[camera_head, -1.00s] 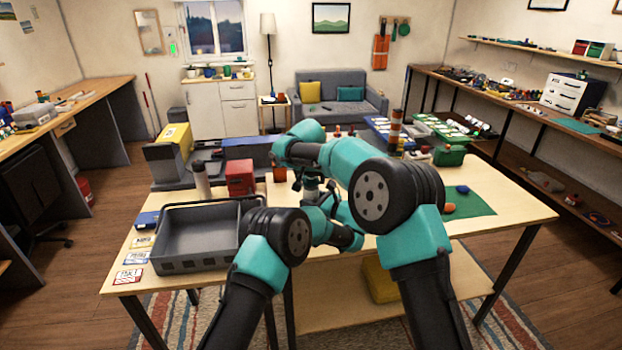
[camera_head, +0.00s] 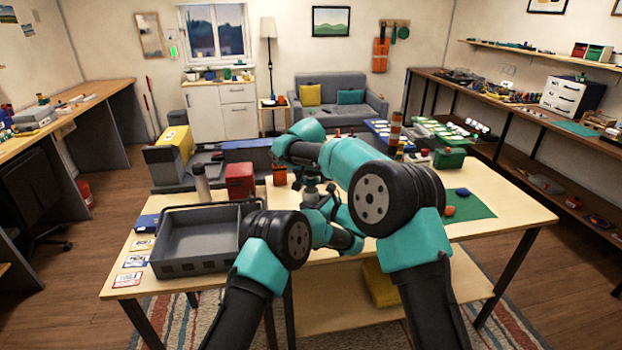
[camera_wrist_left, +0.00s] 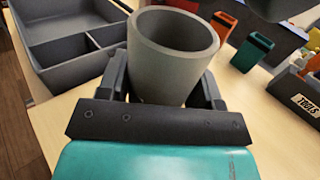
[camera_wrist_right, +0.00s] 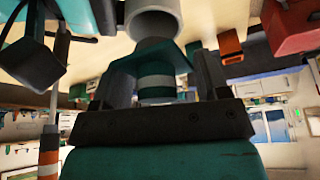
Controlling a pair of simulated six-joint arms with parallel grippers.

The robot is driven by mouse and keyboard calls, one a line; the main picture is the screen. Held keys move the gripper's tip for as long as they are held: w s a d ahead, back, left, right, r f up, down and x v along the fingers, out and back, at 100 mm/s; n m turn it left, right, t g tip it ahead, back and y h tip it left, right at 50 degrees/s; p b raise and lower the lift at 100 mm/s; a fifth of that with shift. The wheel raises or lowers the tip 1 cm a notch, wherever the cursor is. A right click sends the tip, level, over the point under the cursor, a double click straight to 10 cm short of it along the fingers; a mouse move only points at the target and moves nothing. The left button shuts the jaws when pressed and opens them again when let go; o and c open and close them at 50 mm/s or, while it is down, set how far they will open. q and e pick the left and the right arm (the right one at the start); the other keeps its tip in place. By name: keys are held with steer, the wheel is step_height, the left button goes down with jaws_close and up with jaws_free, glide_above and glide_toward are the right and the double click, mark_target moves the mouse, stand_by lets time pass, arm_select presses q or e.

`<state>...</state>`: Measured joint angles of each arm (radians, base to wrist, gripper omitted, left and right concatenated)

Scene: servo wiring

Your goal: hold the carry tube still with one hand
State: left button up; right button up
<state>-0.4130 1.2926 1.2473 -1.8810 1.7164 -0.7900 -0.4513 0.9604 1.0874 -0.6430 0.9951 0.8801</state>
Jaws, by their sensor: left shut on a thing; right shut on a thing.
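The carry tube looks like a grey, open-topped round tube (camera_wrist_left: 172,62) in the left wrist view, with its mouth toward the camera. My left gripper (camera_wrist_left: 163,88) has its fingers on both sides of the tube and is shut on it. In the right wrist view the tube (camera_wrist_right: 152,22) shows at the top, just beyond my right gripper (camera_wrist_right: 156,76). The right gripper is shut on a banded teal and white piece (camera_wrist_right: 155,86), close to the tube; whether they touch I cannot tell. In the head view my arms hide most of both grippers.
A grey compartment tray (camera_head: 200,265) stands left of the arms. A red box (camera_head: 240,180) and a small orange holder (camera_head: 279,175) stand behind them. A green mat (camera_head: 470,204) lies at the right, with a green bin (camera_head: 450,157) behind it. Bare tabletop shows at the right front.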

steer(key=shift+r, duration=1.7)
arm_select(q)
steer(key=o, duration=1)
steer(key=v, duration=1.2)
arm_select(e)
steer(key=shift+c, duration=0.2)
